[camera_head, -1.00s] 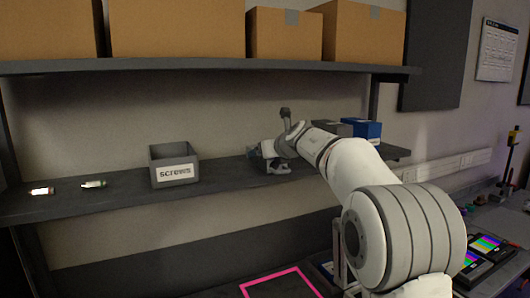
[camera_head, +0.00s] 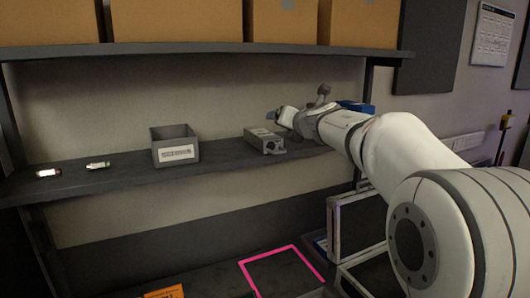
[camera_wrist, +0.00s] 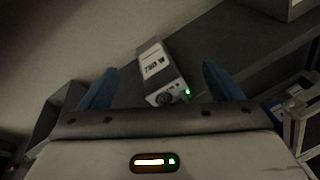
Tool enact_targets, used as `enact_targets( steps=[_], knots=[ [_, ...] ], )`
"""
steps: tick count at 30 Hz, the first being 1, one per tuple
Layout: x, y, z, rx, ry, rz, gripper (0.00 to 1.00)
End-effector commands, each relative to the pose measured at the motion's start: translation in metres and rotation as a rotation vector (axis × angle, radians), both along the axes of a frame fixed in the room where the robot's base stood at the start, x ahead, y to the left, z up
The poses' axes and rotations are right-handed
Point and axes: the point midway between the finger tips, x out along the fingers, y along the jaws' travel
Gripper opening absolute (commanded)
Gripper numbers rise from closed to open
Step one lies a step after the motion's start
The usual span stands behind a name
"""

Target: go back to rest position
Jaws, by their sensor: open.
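My gripper shows in the wrist view (camera_wrist: 160,88) with its two blue fingers spread apart and nothing between them. In the head view my arm reaches from the right toward the shelf, with its wrist end (camera_head: 290,117) above and beside a small grey box-shaped device (camera_head: 264,141) on the shelf. In the wrist view this device (camera_wrist: 160,72) lies beyond the fingertips, with a white label, a round port and a green light. The fingers are apart from it. The fingertips are hard to make out in the head view.
On the shelf (camera_head: 220,165) stand a grey bin labelled screws (camera_head: 174,146) and two small cylinders (camera_head: 98,165) (camera_head: 48,172) at the left. A blue box (camera_head: 356,107) is partly behind my arm. Cardboard boxes (camera_head: 180,20) fill the upper shelf. A pink square outline (camera_head: 285,270) lies below.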

Motion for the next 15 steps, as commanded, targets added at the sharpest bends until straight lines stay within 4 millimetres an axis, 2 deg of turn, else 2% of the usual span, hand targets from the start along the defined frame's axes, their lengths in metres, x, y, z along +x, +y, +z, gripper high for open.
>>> enact_targets(
  steps=[1, 5, 8, 11, 15],
  knots=[
    [-0.014, -0.012, 0.0, 0.133, 0.004, -0.082, 0.85],
    [-0.049, -0.05, -0.011, 0.488, 0.041, -0.315, 0.85],
    [-0.082, -0.08, -0.034, 0.753, 0.085, -0.506, 0.85],
    [-0.122, -0.107, -0.069, 1.01, 0.138, -0.71, 0.85],
    [-0.189, -0.132, -0.133, 1.346, 0.234, -1.015, 0.85]
  ],
)
